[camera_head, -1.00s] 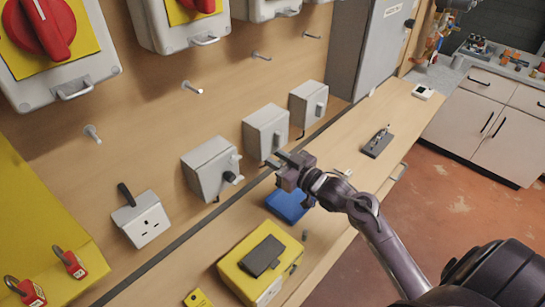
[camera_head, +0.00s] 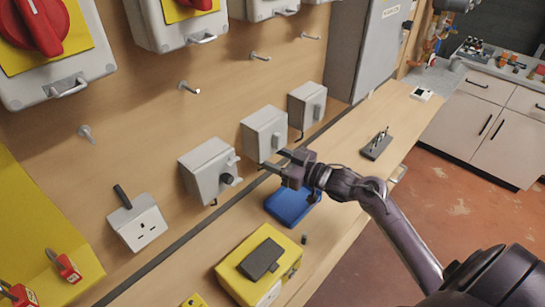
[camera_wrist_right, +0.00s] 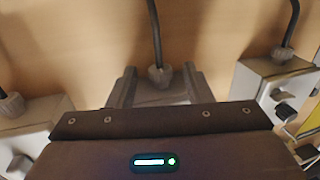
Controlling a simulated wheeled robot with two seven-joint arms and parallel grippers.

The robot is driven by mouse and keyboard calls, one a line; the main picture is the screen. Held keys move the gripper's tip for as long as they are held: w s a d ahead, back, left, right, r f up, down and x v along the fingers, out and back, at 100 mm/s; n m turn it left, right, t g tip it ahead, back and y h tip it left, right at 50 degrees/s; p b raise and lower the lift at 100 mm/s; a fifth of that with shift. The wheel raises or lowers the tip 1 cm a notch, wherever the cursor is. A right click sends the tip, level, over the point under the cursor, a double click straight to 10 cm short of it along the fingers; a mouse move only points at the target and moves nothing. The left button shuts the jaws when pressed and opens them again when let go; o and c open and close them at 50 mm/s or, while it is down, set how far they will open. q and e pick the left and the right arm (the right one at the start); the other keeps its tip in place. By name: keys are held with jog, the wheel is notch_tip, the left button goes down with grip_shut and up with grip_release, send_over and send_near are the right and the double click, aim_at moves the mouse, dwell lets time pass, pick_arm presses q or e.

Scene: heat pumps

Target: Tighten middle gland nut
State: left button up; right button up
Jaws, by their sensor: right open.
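The middle grey box (camera_head: 264,133) is mounted on the wooden panel between two similar boxes. My right gripper (camera_head: 275,160) is at the lower right of this box in the head view, its fingers pointing left. In the right wrist view, the middle gland nut (camera_wrist_right: 160,75), a grey ribbed nut with a black cable (camera_wrist_right: 154,30), shows between the two fingers of my open right gripper (camera_wrist_right: 160,80). Gaps appear on both sides of the nut, and I cannot tell how deep it sits. My left gripper is not in view.
The left grey box (camera_head: 208,168) and right grey box (camera_head: 306,105) flank the middle one. Their gland nuts show in the wrist view at left (camera_wrist_right: 11,103) and right (camera_wrist_right: 282,55). A blue case (camera_head: 290,205) and yellow box (camera_head: 258,266) are on the bench below.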

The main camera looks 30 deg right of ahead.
jog(key=shift+s+d+f, duration=0.1)
jog(key=b+v, duration=0.2)
jog(key=v, duration=0.5)
jog(key=shift+s+d, duration=0.15)
jog(key=shift+s, duration=0.1)
